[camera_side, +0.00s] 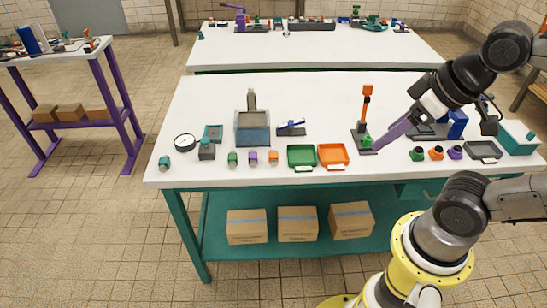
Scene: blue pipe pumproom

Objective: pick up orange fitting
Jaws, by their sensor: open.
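Two small orange pieces could be the orange fitting, and I cannot tell which is meant. One orange piece (273,157) stands near the front edge left of centre, beside a purple piece. The other orange piece (436,153) sits at the right between a green and a purple piece. My gripper (381,147) reaches down from the right with long purple fingers. Its tips are near the base of an upright stand, left of the right-hand orange piece and apart from both. The jaws are open, though the fingers overlap in this view. I see nothing held.
The stand (365,109) with an orange top is close to my fingertips. A green tray (301,165) and an orange tray (333,165) lie at the front middle. A grey tray (483,159) is at the right. The back of the white table (300,90) is mostly clear.

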